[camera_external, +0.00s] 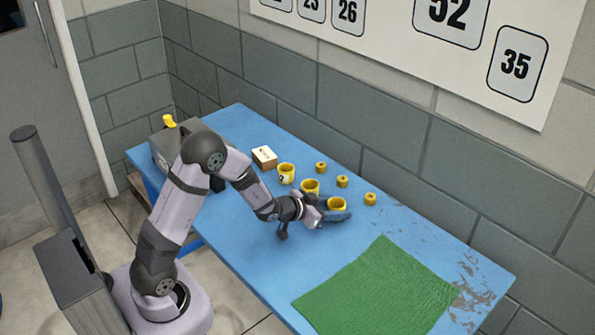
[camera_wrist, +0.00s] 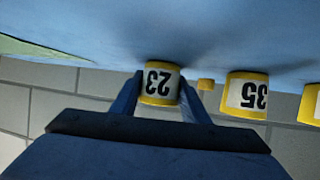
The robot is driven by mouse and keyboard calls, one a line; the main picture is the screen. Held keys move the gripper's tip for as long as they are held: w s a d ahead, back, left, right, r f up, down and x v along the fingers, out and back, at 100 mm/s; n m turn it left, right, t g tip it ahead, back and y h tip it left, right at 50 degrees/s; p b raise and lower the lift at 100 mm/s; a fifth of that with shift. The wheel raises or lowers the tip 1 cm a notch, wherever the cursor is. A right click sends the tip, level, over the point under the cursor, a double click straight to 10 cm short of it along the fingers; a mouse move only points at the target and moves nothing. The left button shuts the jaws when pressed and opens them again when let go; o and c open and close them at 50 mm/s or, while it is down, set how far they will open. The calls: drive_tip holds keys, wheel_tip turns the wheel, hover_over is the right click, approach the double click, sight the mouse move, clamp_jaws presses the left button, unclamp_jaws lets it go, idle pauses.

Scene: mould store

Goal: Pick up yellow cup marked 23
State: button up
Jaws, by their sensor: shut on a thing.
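The yellow cup marked 23 (camera_wrist: 160,84) has a white label with black digits, upside down in the wrist view. My gripper (camera_wrist: 162,92) is shut on it, with one blue finger on each side. In the external view this cup (camera_external: 337,203) is the nearest of three yellow cups in a row, and my gripper (camera_external: 334,212) holds it at or just above the blue table; I cannot tell which. A yellow cup marked 35 (camera_wrist: 247,95) stands beside it, apart from the fingers. The third yellow cup (camera_external: 286,173) is farther along the row.
A small box (camera_external: 264,157) and a grey case (camera_external: 170,138) stand towards the far end. A green mat (camera_external: 380,290) covers the near part. A block wall (camera_external: 400,150) runs behind.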

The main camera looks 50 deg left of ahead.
wheel_tip(320, 180, up, 10)
drive_tip(key=p, duration=0.1)
idle(0.4)
